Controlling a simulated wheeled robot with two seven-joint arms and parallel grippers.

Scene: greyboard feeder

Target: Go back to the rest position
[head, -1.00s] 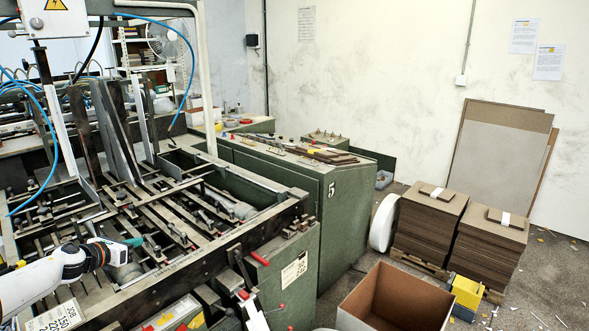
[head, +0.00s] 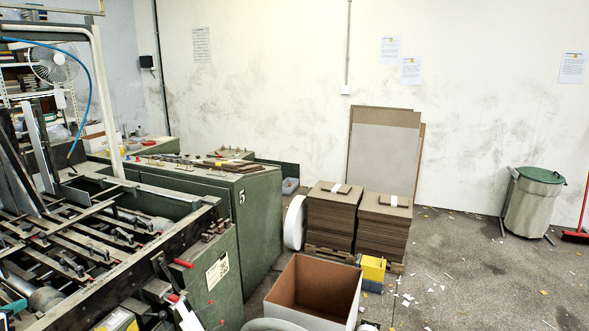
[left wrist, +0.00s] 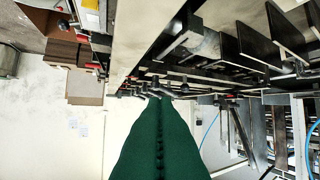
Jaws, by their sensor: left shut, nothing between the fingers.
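My left gripper (head: 14,307) shows only as a small green tip at the lower left edge of the head view, beside the feeder machine (head: 110,262). In the left wrist view its two long green fingers (left wrist: 158,104) lie together, with nothing between them. That view is upside down, with the machine's rails and metal plates close by at the top right. I cannot tell whether the fingertips touch the machine. My right gripper is not in view.
A green cabinet (head: 262,220) marked 5 stands behind the machine. An open cardboard box (head: 342,318) stands at the bottom middle. Two greyboard stacks (head: 330,222) (head: 382,232) stand on pallets behind it. A bin (head: 534,210) stands at the right. The floor at right is mostly clear, with paper scraps.

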